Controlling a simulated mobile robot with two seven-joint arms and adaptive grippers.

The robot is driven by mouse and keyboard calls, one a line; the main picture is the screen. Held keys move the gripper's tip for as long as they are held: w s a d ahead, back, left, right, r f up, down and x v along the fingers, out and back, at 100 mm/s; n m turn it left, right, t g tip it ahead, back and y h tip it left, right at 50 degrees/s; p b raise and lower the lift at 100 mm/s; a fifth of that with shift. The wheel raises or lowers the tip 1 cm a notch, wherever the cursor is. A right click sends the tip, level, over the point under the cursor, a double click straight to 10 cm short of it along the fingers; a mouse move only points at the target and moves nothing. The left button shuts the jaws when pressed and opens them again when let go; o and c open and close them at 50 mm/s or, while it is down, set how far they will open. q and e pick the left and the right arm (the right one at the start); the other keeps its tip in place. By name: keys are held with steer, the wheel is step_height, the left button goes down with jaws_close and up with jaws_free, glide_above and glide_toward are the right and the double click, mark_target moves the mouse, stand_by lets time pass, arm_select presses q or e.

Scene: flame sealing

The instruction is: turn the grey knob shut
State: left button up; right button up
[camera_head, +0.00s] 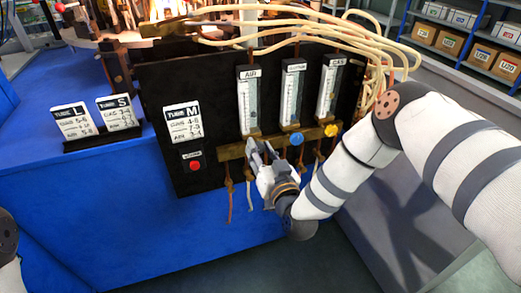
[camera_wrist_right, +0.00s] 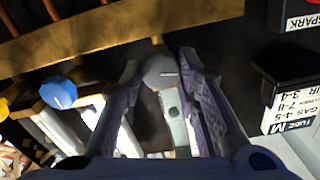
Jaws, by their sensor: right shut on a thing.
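The grey knob (camera_wrist_right: 163,68) sits between the fingers of my right gripper (camera_wrist_right: 158,78) in the right wrist view, with a short white line on its face. In the head view my right gripper (camera_head: 260,152) is at the brass bar (camera_head: 312,133) below the AIR flow tube (camera_head: 248,102), and it hides the knob there. The gripper is shut on the grey knob. A blue knob (camera_head: 297,138) and a yellow knob (camera_head: 331,130) are on the same bar to the right. My left gripper is out of view.
A black panel (camera_head: 215,170) holds the flow tubes, a TUBE M card (camera_head: 183,122) and a red button (camera_head: 195,165). L and S cards (camera_head: 75,122) stand on the blue bench (camera_head: 130,200). Pale hoses (camera_head: 310,30) loop above. Open space lies before the panel.

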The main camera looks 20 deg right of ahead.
steer(key=m, duration=0.3)
steer(key=shift+f+m, duration=0.1)
steer(key=shift+m, duration=0.3)
steer(key=m, duration=0.3)
steer(key=shift+d+f+m, duration=0.1)
steer(key=shift+m, duration=0.2)
steer(key=m+b, duration=0.1)
steer(key=m, duration=0.2)
steer(key=shift+f, duration=0.1)
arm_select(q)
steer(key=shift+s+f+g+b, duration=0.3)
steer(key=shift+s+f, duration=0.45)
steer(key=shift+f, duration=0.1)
arm_select(e)
steer(key=shift+m, duration=1.8)
steer(key=o, duration=1.1)
steer(key=shift+o, duration=0.2)
